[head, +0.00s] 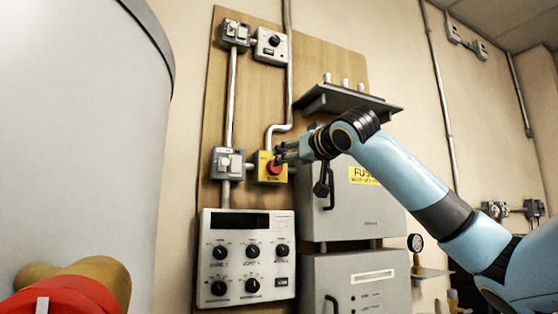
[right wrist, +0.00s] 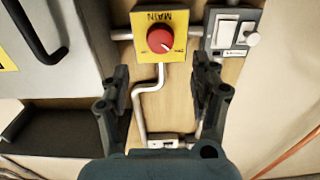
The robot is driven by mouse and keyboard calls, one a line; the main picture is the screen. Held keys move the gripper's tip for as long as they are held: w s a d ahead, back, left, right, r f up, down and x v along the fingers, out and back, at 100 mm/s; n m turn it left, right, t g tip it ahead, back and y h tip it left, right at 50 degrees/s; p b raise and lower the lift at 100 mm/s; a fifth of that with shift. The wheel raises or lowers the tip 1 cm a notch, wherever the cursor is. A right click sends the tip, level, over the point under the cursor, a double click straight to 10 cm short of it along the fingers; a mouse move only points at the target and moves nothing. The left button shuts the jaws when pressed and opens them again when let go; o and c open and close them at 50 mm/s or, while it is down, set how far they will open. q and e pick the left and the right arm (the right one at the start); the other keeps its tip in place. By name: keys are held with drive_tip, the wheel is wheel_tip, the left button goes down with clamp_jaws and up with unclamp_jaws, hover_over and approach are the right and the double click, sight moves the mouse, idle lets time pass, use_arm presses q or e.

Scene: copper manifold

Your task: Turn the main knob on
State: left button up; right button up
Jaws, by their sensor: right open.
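The main knob is a round red knob (head: 274,167) on a yellow plate (head: 264,177) on the wooden board. In the right wrist view the red knob (right wrist: 160,39) sits on the yellow plate (right wrist: 142,21), whose word MAIN appears upside down. A pale pointer mark shows on the knob's lower right in that view. My right gripper (head: 281,153) is just in front of the plate, close to the knob. In the right wrist view its fingers (right wrist: 162,75) are spread apart, with nothing between them; the knob appears ahead of the gap. My left gripper is not in view.
A grey switch box (head: 228,163) stands beside the plate, with a grey fuse cabinet (head: 345,205) on the other side. A dial panel (head: 247,262) is below and a shelf (head: 350,101) above right. A large grey cylinder (head: 75,130) fills the left.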

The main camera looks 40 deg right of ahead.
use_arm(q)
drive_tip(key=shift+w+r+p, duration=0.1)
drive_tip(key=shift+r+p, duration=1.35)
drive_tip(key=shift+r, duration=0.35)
use_arm(e)
drive_tip(key=x, duration=0.8)
drive_tip(key=shift+w, duration=0.1)
drive_tip(key=c, duration=1.2)
drive_tip(key=shift+o, duration=0.2)
